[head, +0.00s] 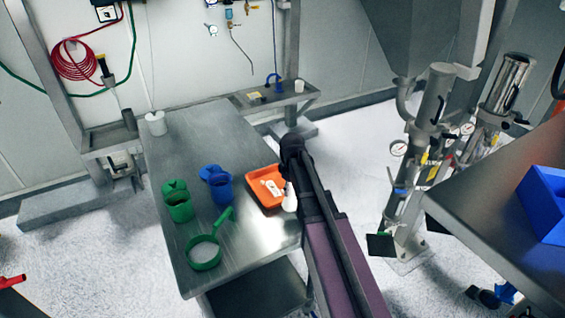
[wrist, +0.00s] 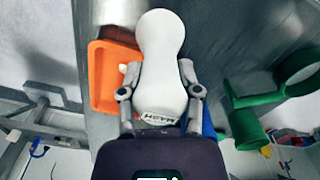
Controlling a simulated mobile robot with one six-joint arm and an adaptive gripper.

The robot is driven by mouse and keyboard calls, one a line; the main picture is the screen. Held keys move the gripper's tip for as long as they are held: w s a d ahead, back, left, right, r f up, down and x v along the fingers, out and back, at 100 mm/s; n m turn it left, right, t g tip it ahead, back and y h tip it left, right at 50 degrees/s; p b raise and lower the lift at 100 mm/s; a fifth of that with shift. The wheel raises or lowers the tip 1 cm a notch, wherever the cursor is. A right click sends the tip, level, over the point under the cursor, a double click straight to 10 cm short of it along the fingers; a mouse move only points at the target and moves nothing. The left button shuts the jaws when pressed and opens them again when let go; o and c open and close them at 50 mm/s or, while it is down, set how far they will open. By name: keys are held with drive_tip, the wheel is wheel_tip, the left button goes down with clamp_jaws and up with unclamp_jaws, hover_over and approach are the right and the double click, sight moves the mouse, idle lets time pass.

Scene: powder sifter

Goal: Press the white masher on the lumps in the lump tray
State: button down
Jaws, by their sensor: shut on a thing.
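My gripper (head: 290,172) is over the right part of the steel table, beside the orange lump tray (head: 255,189). In the wrist view my gripper (wrist: 158,80) has its fingers on both sides of the white masher (wrist: 161,45) and is shut on it. The masher (head: 291,200) shows in the head view just below the gripper, at the tray's right side. White lumps (head: 272,187) lie in the tray. The tray (wrist: 97,75) is left of the masher in the wrist view, partly hidden by it. I cannot tell whether the masher touches the tray.
On the same table (head: 190,150) stand a green jug (head: 178,204), a blue jug (head: 220,190), a green-handled sieve (head: 204,254) and a white container (head: 155,124). A second bench with a blue bin (head: 545,205) is at right. The table's far half is mostly clear.

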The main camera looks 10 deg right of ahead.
drive_tip(key=w+r+p, duration=0.1)
drive_tip(key=w+r, duration=0.1)
drive_tip(key=w, duration=1)
drive_tip(key=shift+p, duration=0.3)
drive_tip(key=shift+f, duration=0.25)
drive_tip(key=shift+f+b, duration=2.7)
drive_tip(key=shift+b, duration=0.25)
drive_tip(key=shift+f+b, duration=0.55)
drive_tip(key=shift+f, duration=0.05)
drive_tip(key=shift+r, duration=0.15)
wheel_tip(320, 180, up, 7)
drive_tip(key=p, duration=0.7)
drive_tip(key=shift+r+p, duration=0.15)
drive_tip(key=shift+p, duration=0.15)
